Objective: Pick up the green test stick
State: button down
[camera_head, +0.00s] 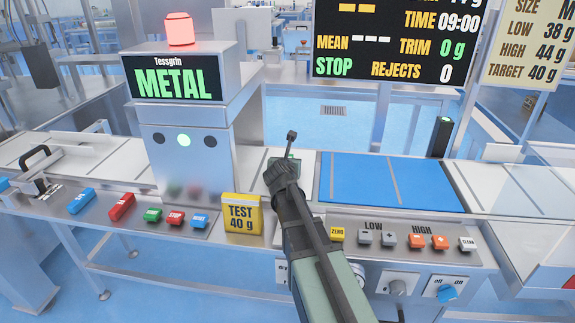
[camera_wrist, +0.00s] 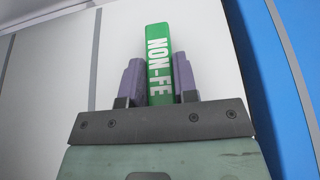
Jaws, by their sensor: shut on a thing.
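The green test stick (camera_wrist: 159,60) stands out between my gripper's two fingers in the wrist view, with white letters "NON-FE" along it. My gripper (camera_wrist: 160,82) is shut on it, one finger on each side. The stick's near end is hidden behind the gripper body. In the head view my gripper (camera_head: 287,160) is over the white belt section between the metal detector and the blue belt. Only a little green of the stick shows there, mostly covered by my gripper.
The metal detector (camera_head: 185,145) with its lit red lamp stands left of my gripper. A yellow "TEST 40 g" pack (camera_head: 242,214) stands at the front ledge. A blue belt (camera_head: 385,180) lies to the right, with a black post (camera_head: 440,137) behind it. Button panels run along the front.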

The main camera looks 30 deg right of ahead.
notch_tip(320, 180, up, 20)
jog(key=p, duration=1.9)
jog(key=shift+f, duration=0.2)
jog(key=shift+f, duration=0.1)
